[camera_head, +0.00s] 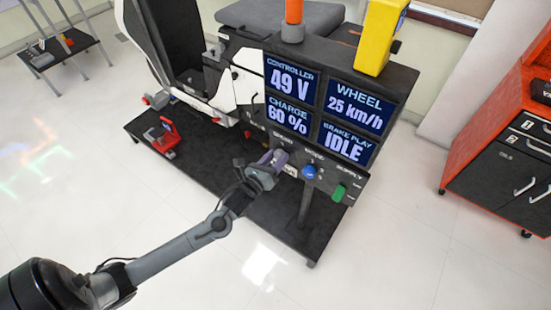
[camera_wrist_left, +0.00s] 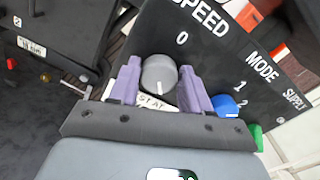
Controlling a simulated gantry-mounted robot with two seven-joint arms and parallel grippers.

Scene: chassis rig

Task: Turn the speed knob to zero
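The speed knob (camera_wrist_left: 159,74) is a round grey knob on the black panel in the left wrist view, below the SPEED lettering. The 0 mark (camera_wrist_left: 182,38) is above it to the right, and its pale pointer line faces down, away from the 0. My left gripper (camera_wrist_left: 160,82) has purple fingers on both sides of the knob, with no clear gap between them and it. In the head view my left gripper (camera_head: 272,160) is at the panel's lower left and hides the knob. The wheel display (camera_head: 355,108) reads 25 km/h. My right gripper is not in view.
The blue mode knob (camera_head: 309,172) and green supply switch (camera_head: 338,192) are right of the speed knob. A yellow device (camera_head: 380,36) and an orange cylinder (camera_head: 293,20) top the panel. A red clamp-like part (camera_head: 165,136) lies on the black platform. Floor in front is clear.

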